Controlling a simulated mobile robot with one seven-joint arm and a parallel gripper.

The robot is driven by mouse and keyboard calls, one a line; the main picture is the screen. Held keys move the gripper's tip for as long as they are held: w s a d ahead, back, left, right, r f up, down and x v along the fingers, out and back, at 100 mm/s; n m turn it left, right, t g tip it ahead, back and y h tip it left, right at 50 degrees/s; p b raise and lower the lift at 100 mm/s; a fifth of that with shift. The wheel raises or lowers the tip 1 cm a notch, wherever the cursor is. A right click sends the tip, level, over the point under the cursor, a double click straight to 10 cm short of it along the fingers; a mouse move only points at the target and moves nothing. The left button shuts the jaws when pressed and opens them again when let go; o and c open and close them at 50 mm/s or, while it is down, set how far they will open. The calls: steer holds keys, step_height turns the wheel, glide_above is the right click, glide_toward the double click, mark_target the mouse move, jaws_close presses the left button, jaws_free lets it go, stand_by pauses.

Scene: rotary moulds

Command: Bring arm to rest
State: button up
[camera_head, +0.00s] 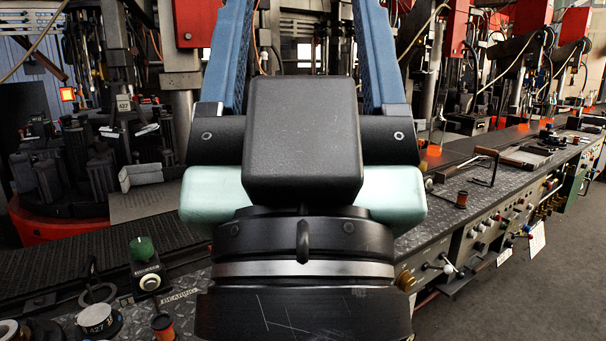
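My gripper (303,40) fills the middle of the head view, seen from behind and pointing away. Its two long blue fingers stand wide apart and run out of the top of the picture, so their tips are hidden. Only the workshop background shows between the visible parts of the fingers. The black and pale green gripper body and the dark wrist with a silver ring block the view of the bench behind them. I see nothing held.
A dark metal bench (420,240) with knobs on its front runs to the far right. Red machines (525,16) stand behind. Open floor (540,290) lies at lower right.

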step_height(320, 180, up, 18)
steer(key=p, duration=1.6)
steer(key=shift+r, duration=0.2)
